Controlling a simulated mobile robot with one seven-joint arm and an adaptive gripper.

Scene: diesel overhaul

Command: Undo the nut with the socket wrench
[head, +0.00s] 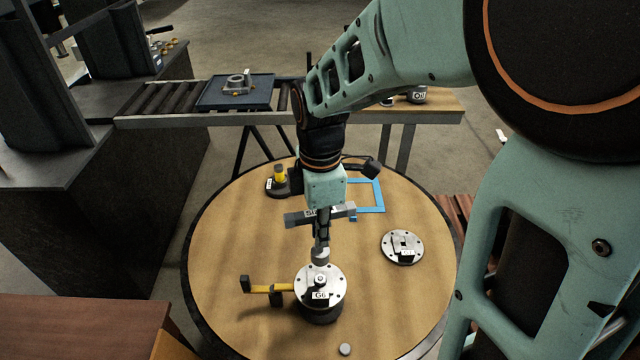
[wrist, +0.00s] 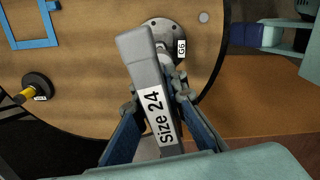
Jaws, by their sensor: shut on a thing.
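My gripper (head: 321,228) is shut on the grey socket wrench (head: 295,219), above the round table. In the wrist view the wrench (wrist: 140,60) lies between the two fingers (wrist: 156,103), and its label reads "Size 24". The round metal flanged part labelled G6 (head: 305,284) stands upright on the table below the gripper. A small nut (head: 320,279) shows at the middle of its top. The wrench's lower end appears just above or behind this nut; I cannot tell whether they touch. In the wrist view the wrench covers part of the G6 flange (wrist: 160,27).
A yellow bracket (head: 268,288) with dark ends adjoins G6 on the left. A flat labelled metal disc (head: 402,239) lies right on the table (head: 230,240). A blue frame (head: 379,195) and a yellow-and-black piece (head: 279,178) are behind. A small grey disc (head: 345,349) lies in front.

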